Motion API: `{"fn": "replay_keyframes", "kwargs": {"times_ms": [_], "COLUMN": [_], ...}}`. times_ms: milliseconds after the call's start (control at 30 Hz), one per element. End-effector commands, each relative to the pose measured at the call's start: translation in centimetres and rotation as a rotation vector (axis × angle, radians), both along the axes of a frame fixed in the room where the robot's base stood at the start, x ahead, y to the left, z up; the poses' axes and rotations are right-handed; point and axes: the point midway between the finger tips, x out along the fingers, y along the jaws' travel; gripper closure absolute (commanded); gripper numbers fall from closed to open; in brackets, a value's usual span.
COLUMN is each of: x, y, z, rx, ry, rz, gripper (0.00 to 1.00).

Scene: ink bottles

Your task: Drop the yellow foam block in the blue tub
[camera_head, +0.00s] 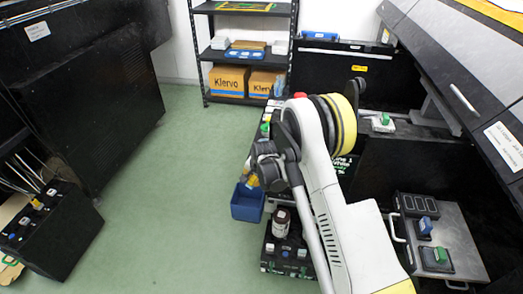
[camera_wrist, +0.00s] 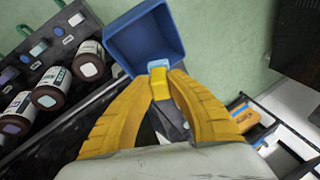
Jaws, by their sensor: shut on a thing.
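My gripper (camera_wrist: 161,77) is shut on a small yellow foam block (camera_wrist: 161,87), held between its yellow fingertips in the wrist view. A pale patch shows at the block's far end; I cannot tell what it is. The blue tub (camera_wrist: 138,34) is an open square box, just beyond the fingertips in that view. In the head view the blue tub (camera_head: 247,207) hangs or stands beside the dark cart, and my gripper (camera_head: 252,182) is above its back rim, partly hidden by my arm. The tub's visible inside looks empty.
A shelf (camera_head: 240,50) with Klervo boxes (camera_head: 228,82) stands at the back. Green floor (camera_head: 165,190) is clear to the left. Black machines flank both sides.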

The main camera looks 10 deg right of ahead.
Motion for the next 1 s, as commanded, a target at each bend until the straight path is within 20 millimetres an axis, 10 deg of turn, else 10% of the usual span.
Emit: {"fn": "replay_keyframes", "kwargs": {"times_ms": [467, 500, 567, 1000], "x": [0.0, 0.0, 0.0, -0.5], "y": [0.0, 0.0, 0.0, -0.2], "z": [-2.3, -2.3, -2.3, -0.9], "rx": [0.0, 0.0, 0.0, 0.0], "ry": [0.0, 0.0, 0.0, 0.0], "rz": [0.0, 0.0, 0.0, 0.0], "gripper": [1.0, 0.72, 0.6, 0.6]}}
